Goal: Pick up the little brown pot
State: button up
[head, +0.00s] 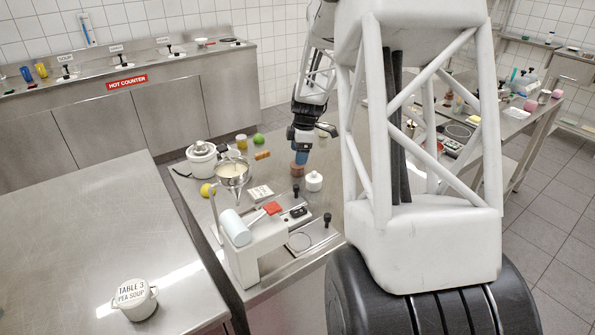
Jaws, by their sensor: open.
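The little brown pot (298,171) stands on the steel worktop (335,190) in the middle of the head view. It is small in the picture, and its upper edge meets the outline of my gripper. My gripper (301,160) points down right above the pot, with a blue part near its end. It is open. I cannot tell whether the fingertips touch the pot or reach around it.
A white lidded jar (314,182) stands close to the pot at its right front. A dark-knobbed peg (296,190) is in front. A white cooker (202,160), a funnel (232,173) on a stand and a green ball (258,139) lie to the left.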

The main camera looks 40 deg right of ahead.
aim_at(298, 169)
jog(key=shift+w+a+f, duration=0.1)
jog(key=shift+a+f, duration=0.1)
jog(key=shift+f, duration=1.05)
jog(key=shift+a+f, duration=0.2)
jog(key=shift+f, duration=1.05)
jog(key=shift+c, duration=0.4)
grip_shut()
